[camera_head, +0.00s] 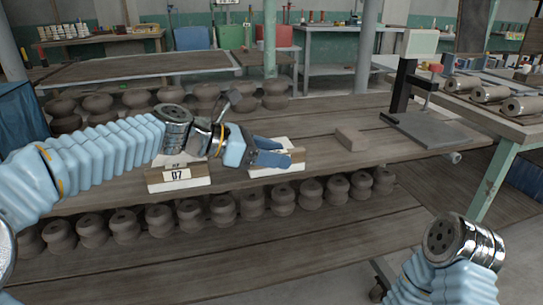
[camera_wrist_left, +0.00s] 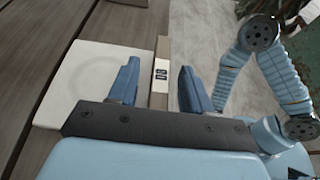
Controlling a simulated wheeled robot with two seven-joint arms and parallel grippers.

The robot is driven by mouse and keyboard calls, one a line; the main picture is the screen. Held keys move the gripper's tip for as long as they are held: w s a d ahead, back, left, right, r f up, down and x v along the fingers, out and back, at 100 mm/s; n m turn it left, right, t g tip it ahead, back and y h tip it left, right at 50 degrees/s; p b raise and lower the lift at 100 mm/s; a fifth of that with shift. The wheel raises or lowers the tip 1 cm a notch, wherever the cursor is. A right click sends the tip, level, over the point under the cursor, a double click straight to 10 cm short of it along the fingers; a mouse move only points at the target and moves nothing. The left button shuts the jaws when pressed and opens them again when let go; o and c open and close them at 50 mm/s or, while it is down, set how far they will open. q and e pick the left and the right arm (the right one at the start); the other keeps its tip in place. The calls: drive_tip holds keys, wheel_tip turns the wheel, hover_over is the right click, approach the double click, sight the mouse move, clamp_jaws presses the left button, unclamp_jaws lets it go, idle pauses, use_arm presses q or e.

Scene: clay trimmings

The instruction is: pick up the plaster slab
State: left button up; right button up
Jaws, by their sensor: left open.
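A pale, flat plaster slab (camera_head: 298,157) lies on the wooden table, partly covered by my left gripper in the head view. In the left wrist view the slab (camera_wrist_left: 88,75) shows a faint round hollow in its top. A brown strip with a small dark-marked label (camera_wrist_left: 161,70) runs along its right edge. My left gripper (camera_head: 286,152) is open over the slab. In the left wrist view its blue fingers (camera_wrist_left: 160,85) stand on either side of the strip, with gaps visible. Whether they touch the slab is unclear. My right gripper is out of view.
A second pale slab labelled D7 (camera_head: 178,175) lies to the left. A brown block (camera_head: 351,138) and a press-like stand (camera_head: 425,125) are to the right.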

use_arm(q)
clamp_jaws()
drive_tip(key=shift+r, duration=0.15)
